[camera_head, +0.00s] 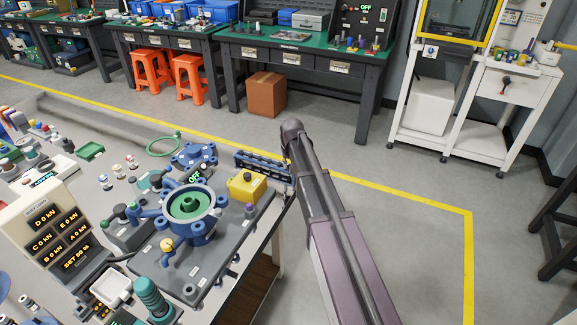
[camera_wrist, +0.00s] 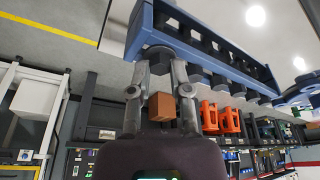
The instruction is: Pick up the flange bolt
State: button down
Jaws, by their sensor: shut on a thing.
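The flange bolt (camera_wrist: 158,54) is a dark grey bolt at the near end of a blue rack (camera_wrist: 225,40) in the wrist view. My gripper (camera_wrist: 161,68) is shut on it, with one finger on each side. Part of the bolt is hidden by the fingertips, and I cannot tell whether it is still seated in the rack. In the head view the blue rack (camera_head: 262,164) stands at the bench's right edge, beside the end of my arm. The gripper's fingers and the held bolt are hard to make out there.
Several similar bolts (camera_wrist: 220,82) sit in a row along the rack. A yellow box (camera_head: 246,187) and a blue flanged fixture (camera_head: 190,212) stand close to the rack. A green ring (camera_head: 163,146) lies farther back. The floor right of the bench is clear.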

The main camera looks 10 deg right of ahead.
jog(key=shift+r, duration=0.1)
notch_tip(320, 180, up, 4)
jog(key=p, duration=0.3)
jog(key=shift+f+p, duration=0.25)
jog(key=shift+p, duration=0.05)
jog(key=s+d+r+p, duration=0.1)
jog(key=s+d, duration=0.3)
jog(key=s, duration=1.1)
jog(key=shift+s, duration=0.25)
jog(key=shift+s+r, duration=0.1)
